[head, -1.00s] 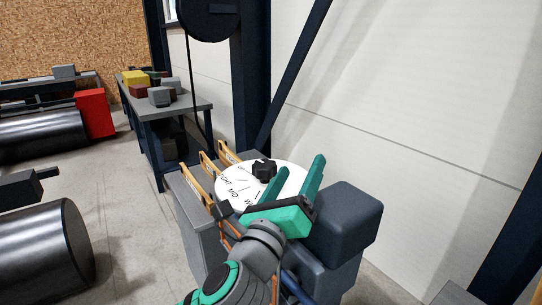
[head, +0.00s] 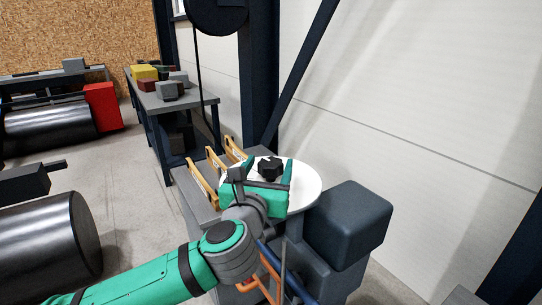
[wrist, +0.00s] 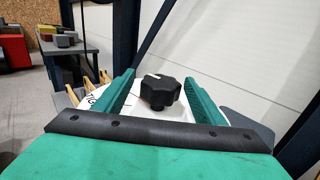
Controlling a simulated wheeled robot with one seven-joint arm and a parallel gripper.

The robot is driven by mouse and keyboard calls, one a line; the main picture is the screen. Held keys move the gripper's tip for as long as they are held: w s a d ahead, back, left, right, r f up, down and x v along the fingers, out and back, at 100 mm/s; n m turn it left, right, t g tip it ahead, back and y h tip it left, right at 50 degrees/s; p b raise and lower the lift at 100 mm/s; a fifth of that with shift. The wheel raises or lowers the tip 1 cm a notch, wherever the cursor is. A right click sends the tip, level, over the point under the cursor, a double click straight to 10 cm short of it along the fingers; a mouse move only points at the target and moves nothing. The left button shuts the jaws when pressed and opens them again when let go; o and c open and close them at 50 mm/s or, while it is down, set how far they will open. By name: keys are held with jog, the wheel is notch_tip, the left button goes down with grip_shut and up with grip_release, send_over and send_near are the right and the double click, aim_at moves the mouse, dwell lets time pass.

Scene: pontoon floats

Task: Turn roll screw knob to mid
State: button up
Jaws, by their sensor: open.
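The roll screw knob (head: 270,168) is a black lobed knob on a round white dial plate (head: 306,186). In the wrist view the knob (wrist: 160,91) carries a white pointer mark on its top, and a few printed letters show at the dial's left; most of the lettering is hidden by my gripper. My green gripper (head: 268,168) is open, with one finger on each side of the knob. In the wrist view gaps show between the knob and both fingers (wrist: 158,90). I cannot tell the exact pointer setting.
Wooden-coloured brackets (head: 220,165) stand on the grey bench left of the dial. A dark grey rounded block (head: 348,225) is close on the right. The white wall (head: 400,100) and a dark post rise behind. Open floor lies to the left.

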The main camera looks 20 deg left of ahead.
aim_at(274, 158)
jog(key=w, duration=0.4)
jog(key=shift+w+a, duration=0.25)
jog(key=shift+w, duration=0.5)
jog(key=c, duration=1.1)
jog(key=shift+o, duration=0.2)
jog(key=shift+m+h, duration=0.3)
jog(key=shift+h, duration=0.2)
